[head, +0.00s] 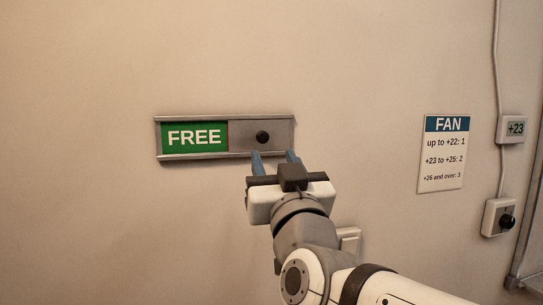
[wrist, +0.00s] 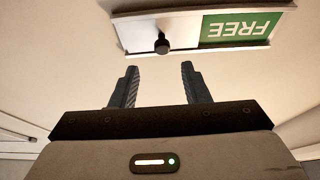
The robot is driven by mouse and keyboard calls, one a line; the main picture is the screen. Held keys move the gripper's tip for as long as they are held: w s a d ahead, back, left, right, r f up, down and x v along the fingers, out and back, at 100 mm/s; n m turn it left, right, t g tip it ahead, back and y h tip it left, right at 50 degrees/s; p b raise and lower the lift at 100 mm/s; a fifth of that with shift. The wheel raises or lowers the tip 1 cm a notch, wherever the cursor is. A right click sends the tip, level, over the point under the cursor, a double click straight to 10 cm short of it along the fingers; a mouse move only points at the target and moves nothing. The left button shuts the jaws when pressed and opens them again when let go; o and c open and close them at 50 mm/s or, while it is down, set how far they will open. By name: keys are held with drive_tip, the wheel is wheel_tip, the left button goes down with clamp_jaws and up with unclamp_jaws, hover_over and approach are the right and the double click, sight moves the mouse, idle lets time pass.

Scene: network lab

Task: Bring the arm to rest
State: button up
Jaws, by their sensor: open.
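My gripper (head: 275,158) is open and empty, with its two blue-grey fingers apart. It is raised in front of the wall, just below the right part of a sliding sign. In the wrist view my gripper's fingers (wrist: 159,85) point toward the sign with nothing between them. The sign (head: 225,155) has a metal frame and shows a green panel (head: 194,137) reading FREE on its left. A dark round knob (head: 262,137) sits on the grey slider to the right. In the wrist view the knob (wrist: 162,44) appears apart from the fingertips.
A FAN notice (head: 443,153) hangs on the wall to the right. Beside it are a small display (head: 515,129) reading +23 and a box with a black dial (head: 506,221). A pale wall box (head: 349,240) is partly hidden behind my arm. The wall left of the sign is bare.

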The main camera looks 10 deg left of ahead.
drive_tip(key=shift+s+d+f, duration=0.15)
drive_tip(key=shift+s, duration=0.15)
drive_tip(key=w+d+f+g+h, duration=0.25)
drive_tip(key=d+f+g, duration=0.2)
drive_tip(key=f, duration=0.55)
drive_tip(key=w+d+f+g+h, duration=0.1)
drive_tip(key=d+f+g+h, duration=0.3)
drive_tip(key=f, duration=0.6)
drive_tip(key=s+d+f+m+g+h+p, duration=0.1)
drive_tip(key=s+d+f+m+g+h, duration=0.2)
drive_tip(key=s+d+f+g, duration=0.6)
drive_tip(key=s+d+f+m, duration=0.2)
drive_tip(key=s+d+f, duration=0.2)
drive_tip(key=d+f, duration=0.3)
drive_tip(key=shift+s+d+h, duration=0.35)
drive_tip(key=shift+s+d, duration=0.05)
drive_tip(key=shift+d, duration=0.15)
